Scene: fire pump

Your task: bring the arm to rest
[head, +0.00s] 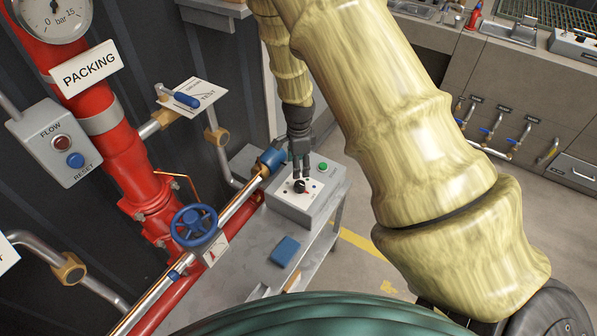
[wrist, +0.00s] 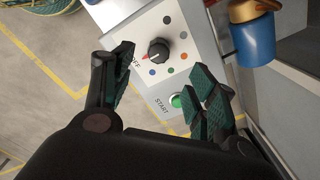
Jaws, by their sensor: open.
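My arm (head: 385,110) reaches across the head view, bent, with the forearm hanging down toward a grey control box. My gripper (head: 300,172) is over the box, pointing down. In the wrist view my gripper (wrist: 165,95) is open, its two dark green padded fingers spread apart with nothing between them. The control box (head: 312,207) has a white panel with a black rotary knob (wrist: 158,51), which lies ahead of the fingers, and a green START button (wrist: 176,101) near the right finger. Whether a finger touches the box I cannot tell.
The box stands on a grey bench (head: 262,240) with a blue block (head: 285,250). A blue-ended pipe fitting (head: 270,160) is close left of my gripper. A red pipe (head: 125,150) and blue handwheel (head: 195,225) stand further left. Open floor (head: 375,255) lies right of the bench.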

